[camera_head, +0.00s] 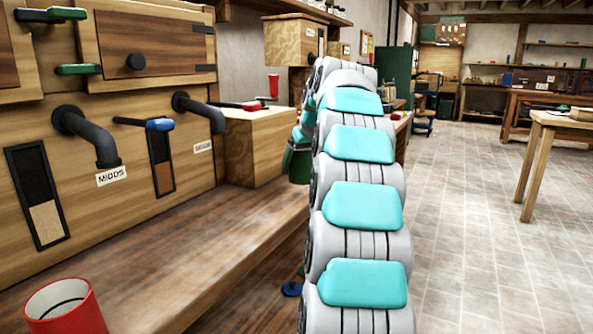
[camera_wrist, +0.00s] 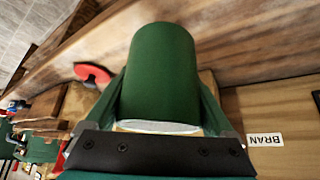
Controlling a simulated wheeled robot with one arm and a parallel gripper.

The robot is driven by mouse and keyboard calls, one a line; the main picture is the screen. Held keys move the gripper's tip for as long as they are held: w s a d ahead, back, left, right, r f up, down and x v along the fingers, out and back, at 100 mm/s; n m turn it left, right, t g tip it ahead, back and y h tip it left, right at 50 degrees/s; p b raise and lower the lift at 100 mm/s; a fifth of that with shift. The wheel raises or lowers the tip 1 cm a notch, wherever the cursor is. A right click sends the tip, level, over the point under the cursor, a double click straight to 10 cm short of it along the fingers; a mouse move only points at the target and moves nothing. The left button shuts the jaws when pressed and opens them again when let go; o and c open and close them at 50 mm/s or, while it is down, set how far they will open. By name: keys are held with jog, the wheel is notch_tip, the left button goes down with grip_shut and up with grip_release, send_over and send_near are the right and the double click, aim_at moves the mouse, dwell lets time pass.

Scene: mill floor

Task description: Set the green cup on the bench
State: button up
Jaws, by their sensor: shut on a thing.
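The green cup (camera_wrist: 160,75) fills the middle of the wrist view, its pale rim toward the camera. My gripper (camera_wrist: 162,88) is shut on it, with one finger along each side. In the head view a dark green shape (camera_head: 298,165), largely hidden behind my arm, seems to be the cup or gripper. The bench (camera_head: 190,245) is the long brown wooden top below the bins on the left. Brown wood also shows beyond the cup in the wrist view (camera_wrist: 255,45). I cannot tell whether the cup touches it.
A red cup (camera_head: 65,310) stands at the near left of the bench. A smaller red cup (camera_head: 273,85) is farther back. Dark pipes (camera_head: 95,135) stick out above the bench from the bin front. The bench middle is clear. Open tiled floor (camera_head: 480,220) lies right.

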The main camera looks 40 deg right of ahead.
jog(key=shift+w+d+f+p, duration=0.1)
jog(key=shift+w+d+p, duration=0.1)
jog(key=shift+w+d, duration=0.45)
jog(key=shift+w+d+f+p, duration=0.15)
jog(key=shift+w+d, duration=0.15)
jog(key=shift+w, duration=0.65)
jog(key=shift+w+d+p, duration=0.2)
jog(key=shift+w+d, duration=0.25)
jog(key=shift+w, duration=0.35)
jog(key=shift+w+d, duration=0.1)
jog(key=shift+w, duration=0.05)
jog(key=shift+f, duration=1.8)
jog(key=shift+f, duration=0.1)
jog(key=o, duration=1.3)
jog(key=v, duration=1.1)
jog(key=shift+s+r, duration=0.3)
jog(key=shift+r, duration=0.25)
